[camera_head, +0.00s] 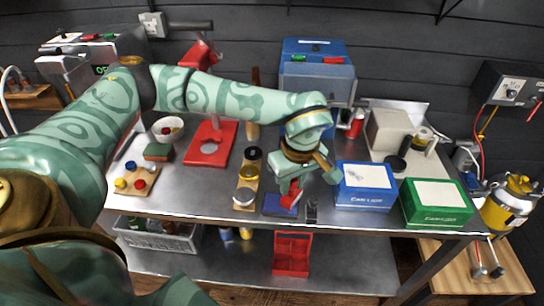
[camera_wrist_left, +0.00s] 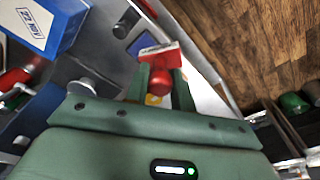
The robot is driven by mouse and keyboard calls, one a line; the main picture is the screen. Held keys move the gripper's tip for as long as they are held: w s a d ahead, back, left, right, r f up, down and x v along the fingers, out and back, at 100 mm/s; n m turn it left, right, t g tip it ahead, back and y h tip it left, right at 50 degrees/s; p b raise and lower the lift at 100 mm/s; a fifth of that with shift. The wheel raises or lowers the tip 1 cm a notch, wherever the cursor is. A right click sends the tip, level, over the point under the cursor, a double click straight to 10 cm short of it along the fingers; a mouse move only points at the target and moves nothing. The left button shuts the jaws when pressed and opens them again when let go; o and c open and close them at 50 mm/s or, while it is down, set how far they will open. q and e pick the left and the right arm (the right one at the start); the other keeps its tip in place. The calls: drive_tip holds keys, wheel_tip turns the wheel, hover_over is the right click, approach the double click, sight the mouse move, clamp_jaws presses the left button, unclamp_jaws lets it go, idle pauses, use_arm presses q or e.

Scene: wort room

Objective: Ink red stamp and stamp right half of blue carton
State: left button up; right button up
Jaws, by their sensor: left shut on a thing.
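My left gripper (camera_head: 291,186) is shut on the red stamp (camera_head: 288,197), just above or at the back right part of a dark blue pad (camera_head: 273,208) near the table's front edge. In the left wrist view, the stamp's round red knob is between the fingers (camera_wrist_left: 162,86), and its red block with a pale face (camera_wrist_left: 162,57) sticks out beyond them. The pad (camera_wrist_left: 140,45) lies just past the block; I cannot tell whether they touch. My right gripper is not in view.
A green carton (camera_head: 437,216) stands right of the blue one. A small black object (camera_head: 311,211) lies beside the pad. A wooden board with jars (camera_head: 246,187) is to the left. Behind are a blue machine (camera_head: 318,75) and a red press (camera_head: 209,144).

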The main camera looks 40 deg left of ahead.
use_arm(q)
drive_tip(key=w+a+f+n+b, duration=0.1)
drive_tip(key=a+f+n, duration=0.1)
drive_tip(key=n, duration=0.3)
drive_tip(key=w+a+f+n+g+b, duration=0.1)
drive_tip(key=f+n, duration=0.3)
drive_tip(key=n, duration=0.1)
drive_tip(key=w+a+f+n+b, duration=0.1)
drive_tip(key=w+a+f+n, duration=0.1)
drive_tip(key=n, duration=0.4)
drive_tip(key=shift+w+a+f+g, duration=0.1)
drive_tip(key=shift+a+f+g, duration=0.3)
drive_tip(key=shift+f, duration=0.1)
drive_tip(key=shift+f+b, duration=0.35)
drive_tip(key=shift+b, duration=0.25)
drive_tip(key=shift+r, duration=0.15)
drive_tip(key=shift+d+f, duration=0.1)
drive_tip(key=shift+f, duration=0.4)
